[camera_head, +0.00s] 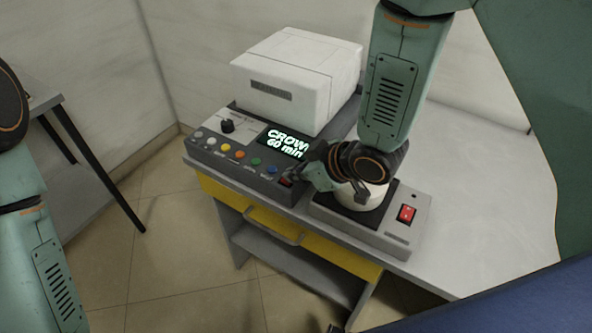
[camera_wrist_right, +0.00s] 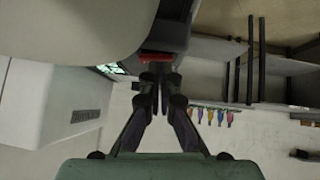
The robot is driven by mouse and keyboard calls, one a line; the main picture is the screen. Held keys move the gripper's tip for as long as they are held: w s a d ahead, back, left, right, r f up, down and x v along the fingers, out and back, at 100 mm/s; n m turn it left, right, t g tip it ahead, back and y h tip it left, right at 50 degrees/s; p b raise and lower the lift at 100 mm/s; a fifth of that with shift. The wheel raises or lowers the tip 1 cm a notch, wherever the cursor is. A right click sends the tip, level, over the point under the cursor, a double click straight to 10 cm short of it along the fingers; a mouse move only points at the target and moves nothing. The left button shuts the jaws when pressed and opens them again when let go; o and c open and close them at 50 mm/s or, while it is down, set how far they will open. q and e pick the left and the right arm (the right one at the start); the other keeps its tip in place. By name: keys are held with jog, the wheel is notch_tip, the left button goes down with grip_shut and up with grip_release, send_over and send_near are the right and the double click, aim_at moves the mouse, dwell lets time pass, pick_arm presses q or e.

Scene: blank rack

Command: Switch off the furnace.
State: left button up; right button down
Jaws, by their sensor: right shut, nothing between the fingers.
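The furnace (camera_head: 300,85) is a white box on a dark control panel (camera_head: 240,160) with a knob, several coloured buttons and a lit screen (camera_head: 286,143) reading "CROWN 60 min". A red switch (camera_head: 285,181) sits at the panel's right front end. My right gripper (camera_head: 298,179) is shut and empty, with its fingertips close beside this switch. In the right wrist view the shut fingers (camera_wrist_right: 159,72) point at a red switch (camera_wrist_right: 157,57); I cannot tell whether they touch it. The left arm shows at the left edge, but its gripper is out of view.
The bench's right part is clear. Another table (camera_head: 42,102) stands at the left.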

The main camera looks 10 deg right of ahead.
jog(key=shift+w+r+p, duration=0.1)
jog(key=shift+r+p, duration=0.35)
jog(key=shift+p, duration=0.1)
jog(key=r+p, duration=0.3)
jog(key=shift+s+a+r, duration=0.15)
jog(key=shift+s+r, duration=0.05)
jog(key=shift+s, duration=0.05)
jog(key=v, duration=0.9)
jog(key=shift+s+r+p, duration=0.15)
jog(key=shift+s+p, duration=0.2)
jog(key=shift+p, duration=0.1)
jog(key=shift+d, duration=0.2)
